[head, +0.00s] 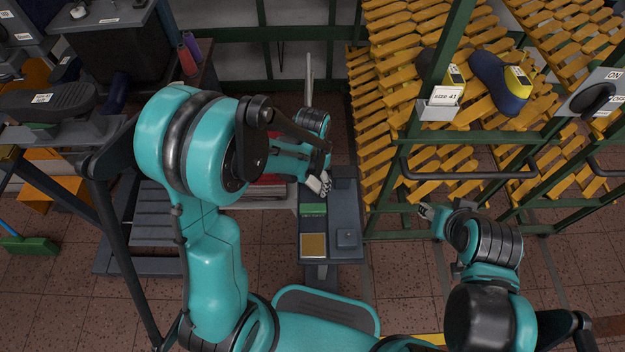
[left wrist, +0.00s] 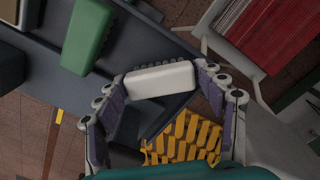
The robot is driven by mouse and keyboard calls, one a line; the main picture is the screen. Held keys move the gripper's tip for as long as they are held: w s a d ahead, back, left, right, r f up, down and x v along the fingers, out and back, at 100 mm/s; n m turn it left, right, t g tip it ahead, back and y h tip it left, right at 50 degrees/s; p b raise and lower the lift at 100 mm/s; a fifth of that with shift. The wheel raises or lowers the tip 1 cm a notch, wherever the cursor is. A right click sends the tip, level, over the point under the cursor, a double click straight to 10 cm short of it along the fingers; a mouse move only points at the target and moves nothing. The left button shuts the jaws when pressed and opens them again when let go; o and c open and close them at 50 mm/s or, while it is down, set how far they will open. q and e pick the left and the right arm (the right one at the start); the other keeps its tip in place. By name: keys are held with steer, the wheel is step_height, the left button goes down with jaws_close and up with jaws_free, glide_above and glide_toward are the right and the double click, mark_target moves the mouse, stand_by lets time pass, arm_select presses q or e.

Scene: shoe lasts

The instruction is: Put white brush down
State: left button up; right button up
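The white brush (left wrist: 160,79) lies between the fingers of my left gripper (left wrist: 164,88) in the left wrist view, with a finger against each end. My left gripper (head: 320,183) is over the grey tray-topped stand (head: 346,205) in the head view. There the white brush cannot be told apart from the pale fingers. In the left wrist view the brush appears near the tray's edge; I cannot tell whether it touches the tray. My right gripper (head: 428,211) is at the lower right, beside the rack, too small to read its opening.
A green brush (head: 313,210) and a yellow pad (head: 313,246) occupy the stand's left side. A red stack (left wrist: 275,32) lies on a light surface beside the stand. A green-framed rack with yellow slats (head: 385,120) stands close on the right, holding a blue shoe last (head: 492,84).

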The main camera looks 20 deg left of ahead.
mark_target(313, 180)
arm_select(q)
steer(key=shift+o, duration=0.2)
steer(key=shift+r, duration=0.25)
step_height(313, 180, up, 11)
steer(key=p, duration=0.5)
steer(key=s+a+r+n+t, duration=0.4)
steer(key=s+r+t, duration=0.3)
steer(key=s+r, duration=0.3)
steer(key=shift+s+a+n, duration=0.15)
steer(key=shift+a+n, duration=0.2)
steer(key=shift+n, duration=0.55)
arm_select(e)
steer(key=shift+r, duration=2.35)
arm_select(q)
steer(key=shift+r, duration=0.1)
arm_select(e)
steer(key=shift+o, duration=0.6)
steer(key=shift+f+b, duration=0.7)
steer(key=shift+b, duration=0.15)
arm_select(q)
steer(key=shift+f, duration=0.6)
arm_select(e)
steer(key=shift+r, duration=0.1)
